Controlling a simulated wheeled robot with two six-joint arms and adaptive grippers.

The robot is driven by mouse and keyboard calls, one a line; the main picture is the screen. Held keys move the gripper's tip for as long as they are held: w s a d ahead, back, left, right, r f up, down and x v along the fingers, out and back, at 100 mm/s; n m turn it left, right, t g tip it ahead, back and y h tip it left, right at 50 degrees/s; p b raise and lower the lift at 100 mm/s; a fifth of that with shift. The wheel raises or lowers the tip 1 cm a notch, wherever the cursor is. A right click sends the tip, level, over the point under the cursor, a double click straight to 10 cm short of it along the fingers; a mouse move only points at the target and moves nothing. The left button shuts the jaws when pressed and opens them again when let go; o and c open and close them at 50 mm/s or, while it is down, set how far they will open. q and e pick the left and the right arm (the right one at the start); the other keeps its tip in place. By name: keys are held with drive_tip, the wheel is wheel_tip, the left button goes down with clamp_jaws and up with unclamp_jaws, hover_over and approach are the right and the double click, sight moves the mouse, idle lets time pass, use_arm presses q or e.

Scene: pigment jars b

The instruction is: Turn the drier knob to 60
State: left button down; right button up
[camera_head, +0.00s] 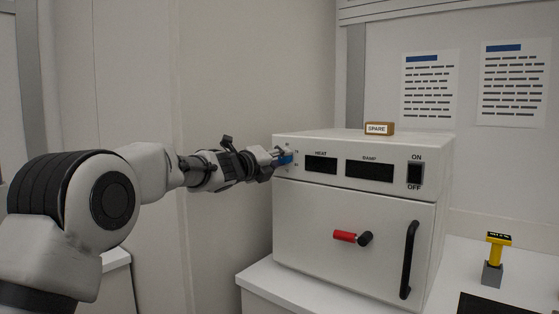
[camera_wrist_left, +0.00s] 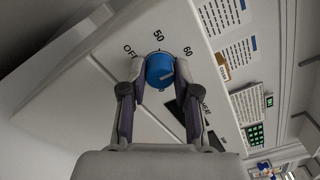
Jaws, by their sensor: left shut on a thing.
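The drier (camera_head: 300,227) is a white box on a white counter. Its blue knob (camera_head: 286,159) is at the upper left of the front panel, partly covered by my gripper. In the left wrist view the round blue knob (camera_wrist_left: 159,68) sits between my left gripper's fingers (camera_wrist_left: 160,76), which are shut on its two sides. The labels OFF, 50 and 60 stand around the knob in that view; 50 is above it and 60 to its upper right. I cannot clearly tell where the knob points. My left gripper (camera_head: 279,157) reaches the panel from the left. My right gripper is not in view.
The panel also has two dark displays and an ON/OFF switch (camera_head: 415,173). Below are a red-and-black latch (camera_head: 345,236) and a black door handle (camera_head: 409,260). A SPARE block (camera_head: 379,128) sits on top. A yellow-topped tool (camera_head: 497,240) stands at right in a grey block.

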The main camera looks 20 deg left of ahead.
use_arm(q)
drive_tip(key=shift+f, duration=0.2)
drive_tip(key=c, duration=0.8)
unclamp_jaws()
drive_tip(key=shift+d+r, duration=0.1)
drive_tip(key=shift+c, duration=0.2)
drive_tip(key=shift+s, duration=0.15)
drive_tip(key=shift+s+a, duration=0.25)
drive_tip(key=shift+s, duration=0.05)
drive_tip(key=v, duration=1.1)
drive_tip(key=shift+d, duration=0.1)
